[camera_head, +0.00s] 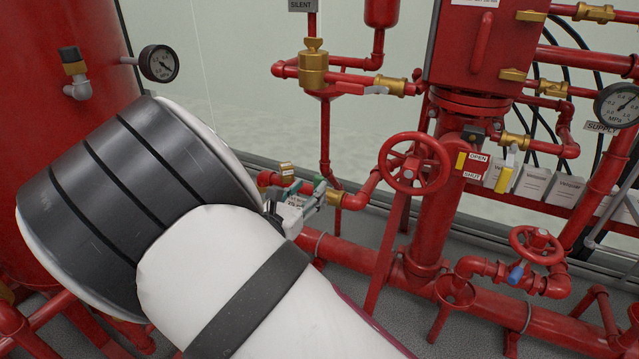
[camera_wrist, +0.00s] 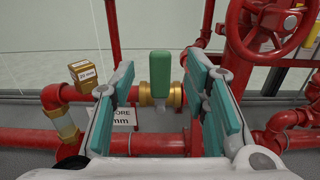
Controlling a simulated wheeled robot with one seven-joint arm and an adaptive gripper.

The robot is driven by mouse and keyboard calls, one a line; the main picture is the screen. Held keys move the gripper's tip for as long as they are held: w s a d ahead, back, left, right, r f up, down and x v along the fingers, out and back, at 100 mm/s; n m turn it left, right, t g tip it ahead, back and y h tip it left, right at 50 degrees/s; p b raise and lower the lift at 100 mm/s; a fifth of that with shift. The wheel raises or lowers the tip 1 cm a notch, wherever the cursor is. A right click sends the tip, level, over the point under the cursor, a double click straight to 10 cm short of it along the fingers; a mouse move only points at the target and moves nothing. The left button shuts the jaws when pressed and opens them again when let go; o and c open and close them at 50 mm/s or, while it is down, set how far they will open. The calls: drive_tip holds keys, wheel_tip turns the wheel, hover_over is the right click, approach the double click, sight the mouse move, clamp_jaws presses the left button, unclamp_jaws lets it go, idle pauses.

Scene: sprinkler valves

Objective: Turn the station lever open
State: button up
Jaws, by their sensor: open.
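A green lever (camera_wrist: 160,68) stands upright on a brass valve (camera_wrist: 152,95) in a red pipe, in the middle of the wrist view. My gripper (camera_wrist: 160,88) is open, with one teal-padded finger on each side of the lever. Gaps show between the lever and both fingers, so it is not gripped. In the head view my gripper (camera_head: 297,196) is at that same pipe, left of the brass fitting (camera_head: 334,198). My arm hides part of the pipework there. The lever itself is hard to tell from the teal pads in the head view.
A red handwheel (camera_head: 414,163) stands close to the right of my gripper. Farther right are an OPEN/SHUT plate (camera_head: 474,165) and a yellow lever (camera_head: 504,178). A brass block marked 20 mm (camera_wrist: 87,73) is left of the fingers. A red pipe (camera_wrist: 150,143) runs below.

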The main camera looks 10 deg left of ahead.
sight(317, 181)
drive_tip(key=b+x, duration=0.1)
drive_tip(key=x, duration=0.5)
clamp_jaws()
